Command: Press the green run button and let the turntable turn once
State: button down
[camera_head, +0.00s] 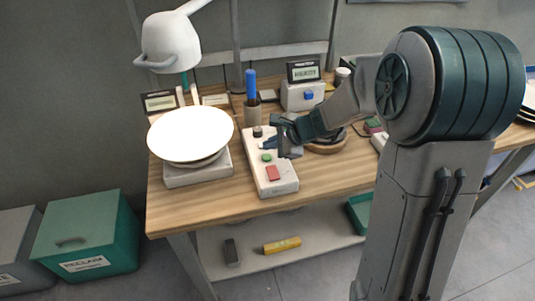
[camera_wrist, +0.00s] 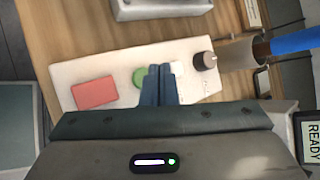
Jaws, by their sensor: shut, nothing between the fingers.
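The green run button (camera_head: 267,157) is on a white control box (camera_head: 285,186), between a red button (camera_head: 273,173) and a dark knob (camera_head: 257,132). My gripper (camera_head: 268,143) is shut and empty over the box, close to the green button. In the wrist view the green button (camera_wrist: 140,77) lies just left of my closed fingertips (camera_wrist: 160,70), which partly cover it. I cannot tell whether they touch the box. The turntable base (camera_head: 199,175) stands left of the box and carries a large white plate (camera_head: 190,134).
A lamp (camera_head: 170,42) hangs above the plate. A cup with a blue-handled tool (camera_head: 251,85) stands behind the control box, beside a box with a blue knob (camera_head: 308,95) and a display (camera_head: 303,70). The table front (camera_head: 215,205) is bare.

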aim_at(270, 158)
jog(key=shift+r+p, duration=1.25)
jog(key=shift+r, duration=0.75)
jog(key=s+d+r+n+h, duration=0.2)
jog(key=s+d+n, duration=0.3)
jog(key=s, duration=0.3)
jog(key=s+d+r+n+g+h, duration=0.1)
jog(key=s+d+r+n+h, duration=0.1)
jog(key=s+d+n, duration=0.3)
jog(key=s+d+r+n+h, duration=0.1)
jog(key=s+d+n+h, duration=0.2)
jog(key=s, duration=0.9)
jog(key=shift+d+r+n+g+h, duration=0.4)
jog(key=shift+d+n, duration=0.55)
jog(key=shift+n, duration=0.25)
jog(key=shift+s, duration=0.1)
dwell(2.2)
